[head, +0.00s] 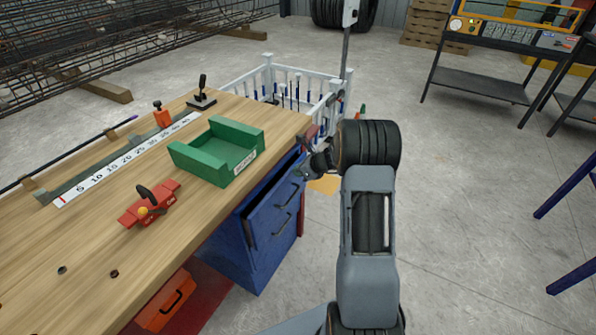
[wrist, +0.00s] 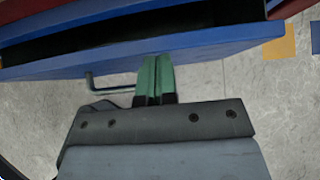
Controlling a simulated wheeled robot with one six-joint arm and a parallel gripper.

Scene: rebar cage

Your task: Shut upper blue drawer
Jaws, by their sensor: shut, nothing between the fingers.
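The upper blue drawer (head: 272,208) is partly open under the workbench's right edge, with a dark gap behind its front panel. In the wrist view its blue front (wrist: 215,42) crosses the top, with the dark drawer interior behind it. Its bar handle (wrist: 108,86) sticks out just left of my fingers. My gripper (head: 299,172) is at the far end of the drawer front. In the wrist view my gripper's green fingers (wrist: 155,66) are together and empty, with their tips at the drawer front. I cannot tell whether they touch it.
The wooden workbench (head: 95,215) carries a green tray (head: 205,165), a red clamp-like tool (head: 150,205) and a ruler strip (head: 125,160). Below the upper drawer is another blue drawer (head: 275,245). An orange drawer (head: 165,302) is at lower left. Floor to the right (head: 460,220) is clear.

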